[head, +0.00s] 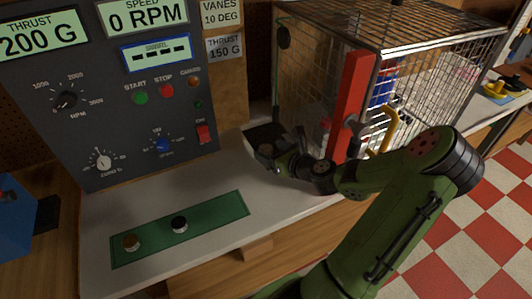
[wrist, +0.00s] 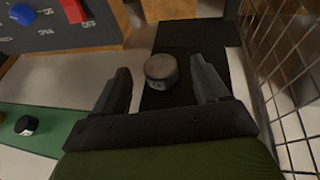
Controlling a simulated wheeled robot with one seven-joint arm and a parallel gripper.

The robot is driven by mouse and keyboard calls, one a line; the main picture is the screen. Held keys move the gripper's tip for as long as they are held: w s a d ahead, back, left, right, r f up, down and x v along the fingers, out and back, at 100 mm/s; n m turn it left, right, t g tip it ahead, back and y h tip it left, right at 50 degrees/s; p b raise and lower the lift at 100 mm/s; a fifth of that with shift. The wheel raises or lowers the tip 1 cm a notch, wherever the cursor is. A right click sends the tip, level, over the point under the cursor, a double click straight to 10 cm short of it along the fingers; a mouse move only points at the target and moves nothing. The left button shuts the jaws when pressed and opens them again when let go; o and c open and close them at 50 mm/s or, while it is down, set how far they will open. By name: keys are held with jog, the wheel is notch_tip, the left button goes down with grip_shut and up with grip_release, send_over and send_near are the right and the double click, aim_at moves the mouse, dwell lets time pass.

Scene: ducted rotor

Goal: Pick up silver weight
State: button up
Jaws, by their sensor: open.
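The silver weight (wrist: 161,71) is a short grey cylinder on a black pad (wrist: 176,36), seen in the wrist view. My gripper (wrist: 160,76) is open, with one finger to the left of the weight and one to the right in the picture. Gaps show on both sides, so the fingers do not grip it. How far the fingertips are above the pad I cannot tell. In the head view my gripper (head: 272,153) is over the dark pad (head: 262,133) by the cage, and I cannot make out the weight there.
A wire cage (head: 405,60) with a red post (head: 350,105) stands close to the right of my gripper. The control panel (head: 130,120) rises on the left. A green mat (head: 208,210) holds a brass-coloured weight (head: 131,242) and a black weight (head: 179,224).

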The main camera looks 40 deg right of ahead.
aim_at(269, 150)
jog(key=shift+x, duration=0.95)
jog(key=shift+s, duration=0.15)
jog(key=shift+c, duration=0.2)
grip_shut()
notch_tip(269, 150, up, 10)
jog(key=p, duration=0.4)
